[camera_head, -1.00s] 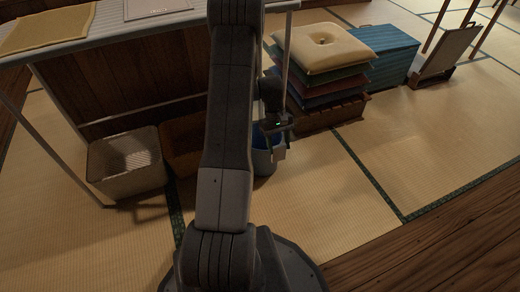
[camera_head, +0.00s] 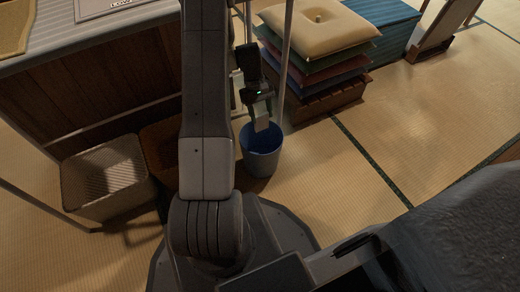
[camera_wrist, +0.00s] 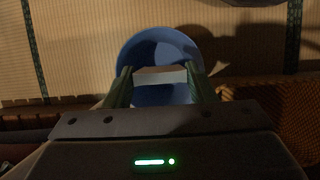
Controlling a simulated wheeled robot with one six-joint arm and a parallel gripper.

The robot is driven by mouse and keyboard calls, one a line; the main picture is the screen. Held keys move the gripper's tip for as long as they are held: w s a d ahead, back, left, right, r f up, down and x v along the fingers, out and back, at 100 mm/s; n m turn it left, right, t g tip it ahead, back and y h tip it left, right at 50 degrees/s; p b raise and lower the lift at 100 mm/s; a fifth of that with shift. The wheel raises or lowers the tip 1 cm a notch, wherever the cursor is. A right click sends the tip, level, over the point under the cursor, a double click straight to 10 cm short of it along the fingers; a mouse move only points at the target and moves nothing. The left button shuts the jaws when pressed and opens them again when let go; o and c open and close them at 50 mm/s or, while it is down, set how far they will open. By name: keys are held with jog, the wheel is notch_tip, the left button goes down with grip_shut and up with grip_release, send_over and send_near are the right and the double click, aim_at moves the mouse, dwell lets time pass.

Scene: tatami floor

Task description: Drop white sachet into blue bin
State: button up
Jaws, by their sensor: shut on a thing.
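The white sachet (camera_wrist: 160,76) is pinched between the two fingers of my gripper (camera_wrist: 161,88) in the wrist view. In the head view my gripper (camera_head: 260,106) points down, with the pale sachet (camera_head: 262,123) at its tip. The blue bin (camera_head: 262,163) stands on the tatami just right of my arm, and the sachet shows over its opening. The wrist view also shows the round bin (camera_wrist: 137,57) beyond the fingers, with the sachet across its opening. The exact height of the sachet above the rim is hard to tell.
A brown basket (camera_head: 160,150), partly hidden by my arm, and a pale basket (camera_head: 105,178) stand left of the bin. A counter (camera_head: 100,38) is behind them. Stacked cushions (camera_head: 318,30) and a blue chest (camera_head: 385,30) stand right. Open tatami lies at right.

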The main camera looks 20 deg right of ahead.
aim_at(261, 122)
notch_tip(261, 122, down, 5)
jog(key=b, duration=0.3)
jog(key=o, duration=1)
jog(key=shift+r, duration=0.1)
jog(key=shift+o, duration=0.2)
jog(key=p+v, duration=0.3)
jog(key=v, duration=0.4)
jog(key=shift+r, duration=0.25)
jog(key=shift+f, duration=0.15)
